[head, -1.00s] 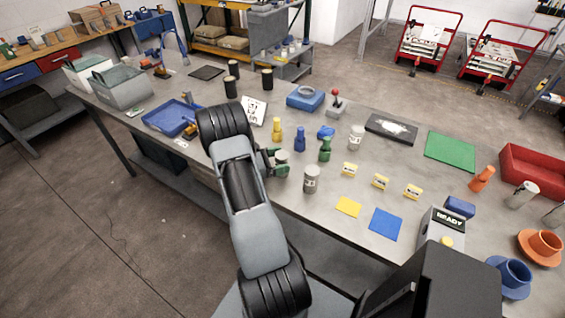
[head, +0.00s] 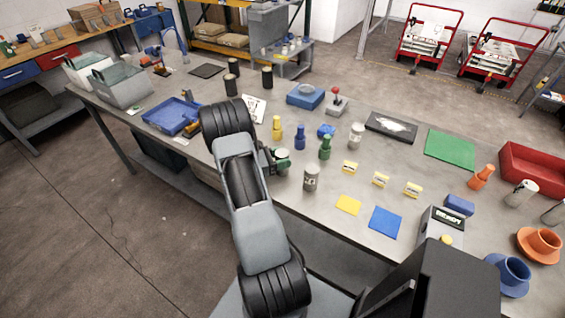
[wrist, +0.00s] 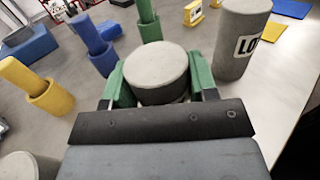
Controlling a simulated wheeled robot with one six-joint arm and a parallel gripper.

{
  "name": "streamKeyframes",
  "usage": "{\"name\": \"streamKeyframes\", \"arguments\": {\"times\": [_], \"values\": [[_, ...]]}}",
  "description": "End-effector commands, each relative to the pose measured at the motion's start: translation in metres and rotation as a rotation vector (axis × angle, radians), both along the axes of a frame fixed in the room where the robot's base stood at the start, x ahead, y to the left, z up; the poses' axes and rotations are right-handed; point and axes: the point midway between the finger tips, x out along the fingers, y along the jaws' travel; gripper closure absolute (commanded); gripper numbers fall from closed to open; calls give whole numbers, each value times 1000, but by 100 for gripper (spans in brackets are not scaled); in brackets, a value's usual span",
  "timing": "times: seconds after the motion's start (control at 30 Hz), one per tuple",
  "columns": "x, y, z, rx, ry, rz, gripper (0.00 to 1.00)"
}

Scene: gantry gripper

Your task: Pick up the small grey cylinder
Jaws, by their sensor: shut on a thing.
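The small grey cylinder (wrist: 155,66) stands upright between the green fingers of my gripper (wrist: 157,82) in the wrist view. The fingers are shut on its left and right sides; its pale round top and part of its dark side show. In the head view my gripper (head: 275,161) is low over the workbench, with the cylinder's top (head: 283,154) just showing. I cannot tell whether its base touches the bench.
A taller grey cylinder with a label (head: 311,178) stands close to the right. Green (head: 325,147), blue (head: 300,138) and yellow (head: 277,130) bottle-like pieces stand just beyond. A blue tray (head: 172,117) lies left. The bench's front edge is near my arm.

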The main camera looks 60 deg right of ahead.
Motion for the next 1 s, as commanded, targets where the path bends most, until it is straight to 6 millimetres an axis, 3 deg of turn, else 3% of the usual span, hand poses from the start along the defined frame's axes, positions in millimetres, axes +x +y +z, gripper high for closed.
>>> {"name": "streamKeyframes", "arguments": {"times": [0.1,0.57,0.73,1.0], "values": [[0,0,0,0,0,0,86],[0,0,11,-4,-3,0,86],[0,1,34,-7,-5,0,86],[-1,48,88,-5,-5,3,86]]}}
